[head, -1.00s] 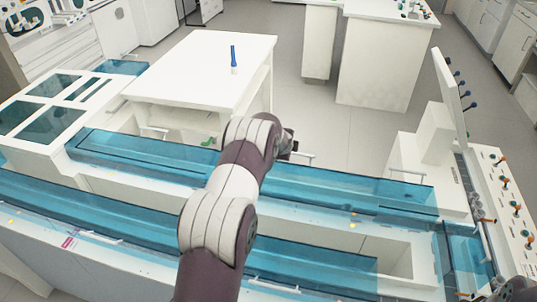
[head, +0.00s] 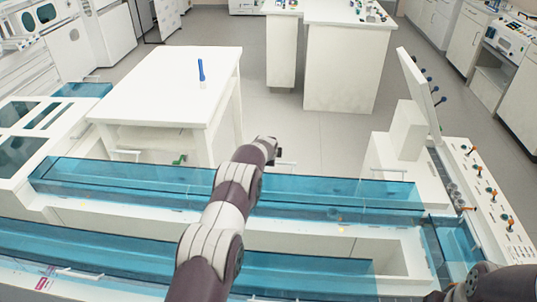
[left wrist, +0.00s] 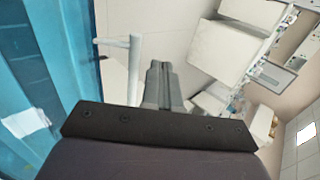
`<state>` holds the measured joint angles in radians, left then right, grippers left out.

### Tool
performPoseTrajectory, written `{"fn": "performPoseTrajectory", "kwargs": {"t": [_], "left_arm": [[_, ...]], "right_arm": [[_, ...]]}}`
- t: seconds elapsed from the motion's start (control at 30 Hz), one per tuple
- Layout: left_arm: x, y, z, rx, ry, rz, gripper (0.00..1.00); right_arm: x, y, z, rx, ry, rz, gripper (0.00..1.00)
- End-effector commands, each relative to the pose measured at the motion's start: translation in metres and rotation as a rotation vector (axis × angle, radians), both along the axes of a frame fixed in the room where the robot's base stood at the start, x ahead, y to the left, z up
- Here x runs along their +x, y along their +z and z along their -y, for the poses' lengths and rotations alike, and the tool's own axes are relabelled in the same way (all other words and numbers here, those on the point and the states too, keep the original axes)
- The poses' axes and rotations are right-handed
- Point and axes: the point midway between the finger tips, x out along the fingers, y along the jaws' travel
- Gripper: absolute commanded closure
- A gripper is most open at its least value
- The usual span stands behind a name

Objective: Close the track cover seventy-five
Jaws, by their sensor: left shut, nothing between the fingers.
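The far track has a long transparent blue cover (head: 330,198) running left to right across the head view. I cannot read any number on it. White handles stand along its far edge, one (head: 287,163) just right of my arm's end. My left arm reaches over the cover, and my left gripper (left wrist: 160,72) is shut and empty. In the left wrist view a white bar handle (left wrist: 134,70) stands just left of the fingers, seemingly apart from them. The blue cover also shows there at the left (left wrist: 35,75). In the head view the fingers are mostly hidden. My right gripper is not seen.
A near track with another blue cover (head: 100,250) runs parallel in front. A white table (head: 150,85) with a blue tube (head: 201,72) stands behind at left. A control panel with knobs (head: 485,185) is at the right. Open floor (head: 290,125) lies beyond the far track.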

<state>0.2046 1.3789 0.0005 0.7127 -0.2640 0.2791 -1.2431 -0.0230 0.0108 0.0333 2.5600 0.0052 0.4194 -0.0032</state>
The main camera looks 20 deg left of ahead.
Motion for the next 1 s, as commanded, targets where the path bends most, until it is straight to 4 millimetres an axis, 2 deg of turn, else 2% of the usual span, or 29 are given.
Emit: {"fn": "performPoseTrajectory", "kwargs": {"t": [0.33,0.47,0.6,1.0], "left_arm": [[0.000,0.001,0.000,0.001,-0.001,0.001,1.00],[-0.004,0.007,0.001,0.002,0.001,0.001,1.00],[-0.018,0.021,0.005,0.002,-0.001,0.000,1.00],[-0.067,0.068,0.021,0.001,-0.001,0.002,1.00]], "right_arm": [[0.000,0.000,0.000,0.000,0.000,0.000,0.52],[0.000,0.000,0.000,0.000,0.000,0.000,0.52],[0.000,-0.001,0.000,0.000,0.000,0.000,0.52],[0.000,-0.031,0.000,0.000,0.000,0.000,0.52]]}}
